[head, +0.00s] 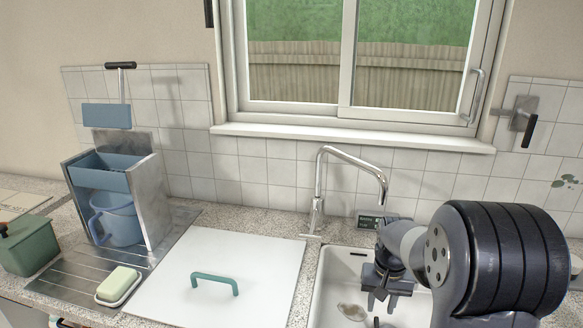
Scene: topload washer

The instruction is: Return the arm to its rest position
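My arm reaches in from the right side of the head view, with its large dark joint close to the camera. My gripper (382,296) hangs over the white sink (330,284) at the lower right. It is small, dark and partly turned away, so I cannot tell whether its fingers are open or shut. I see nothing held in it. The arm hides the right part of the sink.
A white lid (252,258) with a green handle (214,284) lies left of the sink. A curved metal tap (318,190) stands behind.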

